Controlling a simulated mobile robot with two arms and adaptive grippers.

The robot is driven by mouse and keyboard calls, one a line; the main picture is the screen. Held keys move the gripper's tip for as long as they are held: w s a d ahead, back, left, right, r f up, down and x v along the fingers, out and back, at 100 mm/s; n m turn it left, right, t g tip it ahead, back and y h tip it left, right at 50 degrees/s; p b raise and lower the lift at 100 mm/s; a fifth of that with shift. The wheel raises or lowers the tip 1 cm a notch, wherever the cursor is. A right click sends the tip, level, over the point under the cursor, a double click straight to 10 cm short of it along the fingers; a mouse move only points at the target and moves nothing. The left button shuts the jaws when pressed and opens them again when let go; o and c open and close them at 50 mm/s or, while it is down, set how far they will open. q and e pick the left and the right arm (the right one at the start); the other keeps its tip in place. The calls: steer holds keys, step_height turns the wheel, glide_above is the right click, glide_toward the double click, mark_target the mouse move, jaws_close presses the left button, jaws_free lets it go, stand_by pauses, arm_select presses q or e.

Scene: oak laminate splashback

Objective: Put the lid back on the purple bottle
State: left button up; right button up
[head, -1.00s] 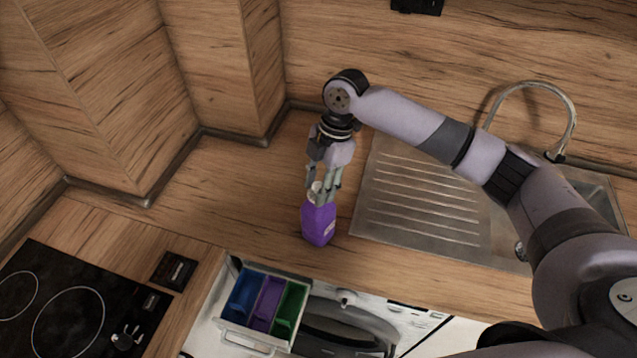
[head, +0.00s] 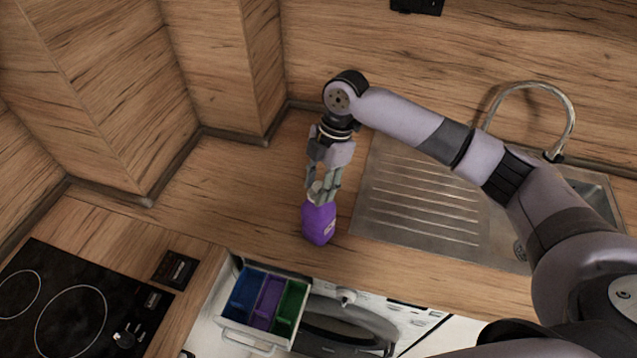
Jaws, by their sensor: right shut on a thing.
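The purple bottle (head: 319,224) stands on the wooden counter (head: 240,180), left of the sink's drainer. My right gripper (head: 321,191) points down at the top of the bottle. It is shut on a pale lid (head: 314,192), which shows between its fingers at the bottle's mouth. The fingers partly hide the lid and the bottle's neck, so I cannot tell whether the lid is seated. My left gripper is out of view.
A metal sink with a ribbed drainer (head: 420,205) and a curved tap (head: 533,86) lies to the right. A black hob (head: 60,310) is at the lower left. An open detergent drawer (head: 262,338) with blue, purple and green compartments juts out below the counter.

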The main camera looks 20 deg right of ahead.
steer(key=o, duration=0.9)
steer(key=shift+c, duration=0.2)
steer(key=shift+o, duration=0.2)
steer(key=o, duration=0.4)
steer(key=shift+o, duration=0.2)
steer(key=shift+r, duration=0.1)
steer(key=shift+r+p, duration=0.55)
steer(key=shift+r, duration=2.9)
jaws_close()
